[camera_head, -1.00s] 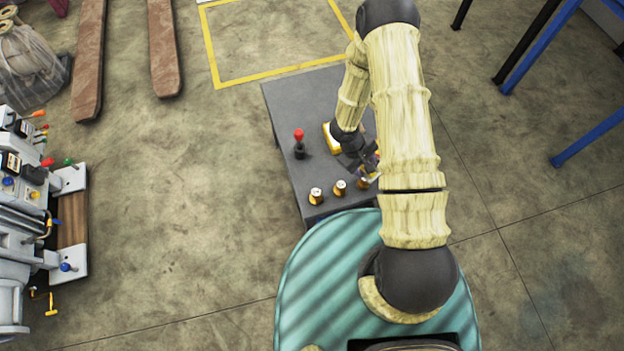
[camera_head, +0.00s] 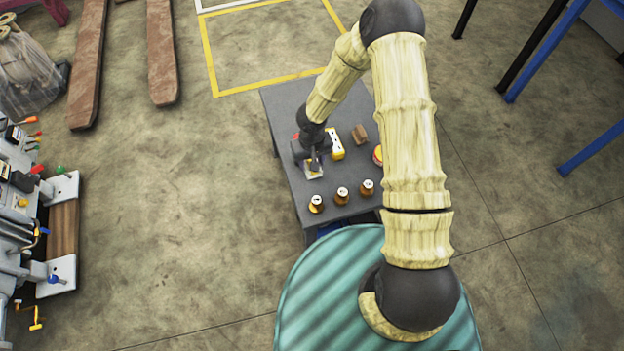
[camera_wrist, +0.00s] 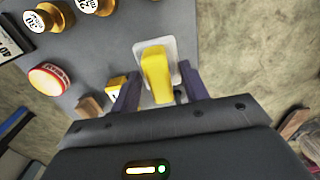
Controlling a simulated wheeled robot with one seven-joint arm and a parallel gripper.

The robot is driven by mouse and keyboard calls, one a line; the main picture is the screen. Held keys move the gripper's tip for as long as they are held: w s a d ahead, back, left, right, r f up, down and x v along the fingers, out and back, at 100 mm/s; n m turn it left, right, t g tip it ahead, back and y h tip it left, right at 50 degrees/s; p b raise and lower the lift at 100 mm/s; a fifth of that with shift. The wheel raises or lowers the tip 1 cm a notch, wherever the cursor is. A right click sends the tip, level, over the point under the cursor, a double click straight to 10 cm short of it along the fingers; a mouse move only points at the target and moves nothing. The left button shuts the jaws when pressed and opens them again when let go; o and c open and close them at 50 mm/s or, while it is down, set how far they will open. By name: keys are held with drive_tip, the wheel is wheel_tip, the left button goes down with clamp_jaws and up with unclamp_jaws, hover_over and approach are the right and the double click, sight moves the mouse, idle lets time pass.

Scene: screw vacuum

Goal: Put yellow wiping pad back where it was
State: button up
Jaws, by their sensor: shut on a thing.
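The yellow wiping pad (camera_wrist: 157,75) has a yellow grip on a pale, flat base. In the wrist view my gripper (camera_wrist: 159,76) is shut on it, one finger on each side of the yellow grip. In the head view my gripper (camera_head: 314,158) is over the left part of the grey table (camera_head: 290,105), and the pad's pale base (camera_head: 313,171) shows below it. I cannot tell whether the base touches the tabletop.
A yellow block-like object (camera_head: 337,143) stands just right of my gripper. The table's far left part is bare.

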wheel_tip(320, 180, down, 5)
drive_tip(key=shift+f+b, duration=0.15)
drive_tip(key=shift+b, duration=0.25)
drive_tip(key=shift+f+b, duration=0.3)
drive_tip(key=shift+f, duration=1.6)
drive_tip(key=o, duration=0.9)
drive_tip(key=shift+r, duration=0.1)
wheel_tip(320, 180, up, 12)
drive_tip(key=shift+s+f+p, duration=0.1)
drive_tip(key=shift+p, duration=1.05)
